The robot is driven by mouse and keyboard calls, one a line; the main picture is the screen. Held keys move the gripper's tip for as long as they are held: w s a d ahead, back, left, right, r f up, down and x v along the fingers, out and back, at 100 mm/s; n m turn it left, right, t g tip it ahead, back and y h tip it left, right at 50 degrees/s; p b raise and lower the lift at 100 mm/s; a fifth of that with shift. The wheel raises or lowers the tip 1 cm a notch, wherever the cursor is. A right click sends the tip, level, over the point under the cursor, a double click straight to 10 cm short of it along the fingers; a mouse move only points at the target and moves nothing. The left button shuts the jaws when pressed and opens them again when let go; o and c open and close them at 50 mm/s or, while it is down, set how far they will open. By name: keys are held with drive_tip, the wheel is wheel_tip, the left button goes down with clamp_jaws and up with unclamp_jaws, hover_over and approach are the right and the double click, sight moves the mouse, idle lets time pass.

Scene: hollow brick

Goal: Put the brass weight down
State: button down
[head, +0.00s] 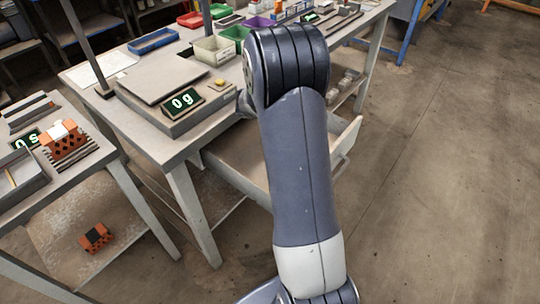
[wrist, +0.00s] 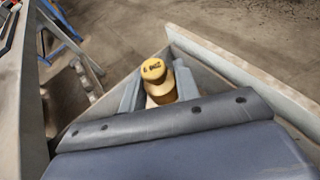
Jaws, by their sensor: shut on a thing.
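The brass weight (wrist: 154,72), with dark marking on its knobbed top, is upright in the wrist view. My gripper (wrist: 158,90) is shut on it, with one grey finger on each side. The weight is over or inside an open drawer (wrist: 225,68), near a corner where its walls meet. I cannot tell whether its base touches the drawer floor. In the head view the drawer (head: 235,172) is pulled out from the table, and my arm hides the gripper and weight.
A scale (head: 150,85) reading 0 g stands on the table above the drawer. A small yellow object (head: 219,84) sits near its display. Green and blue trays (head: 153,41) stand behind. An orange hollow brick (head: 64,139) is on the left bench; another (head: 96,238) lies lower down.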

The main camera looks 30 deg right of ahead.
wheel_tip(320, 180, down, 12)
drive_tip(key=shift+r+b, duration=0.15)
drive_tip(key=shift+b, duration=1)
drive_tip(key=c, duration=1.1)
unclamp_jaws()
drive_tip(key=shift+o, duration=0.2)
drive_tip(key=shift+a+r, duration=0.2)
drive_tip(key=shift+a, duration=0.1)
drive_tip(key=v, duration=0.6)
drive_tip(key=shift+w+a+p, duration=0.1)
drive_tip(key=shift+a+p, duration=0.3)
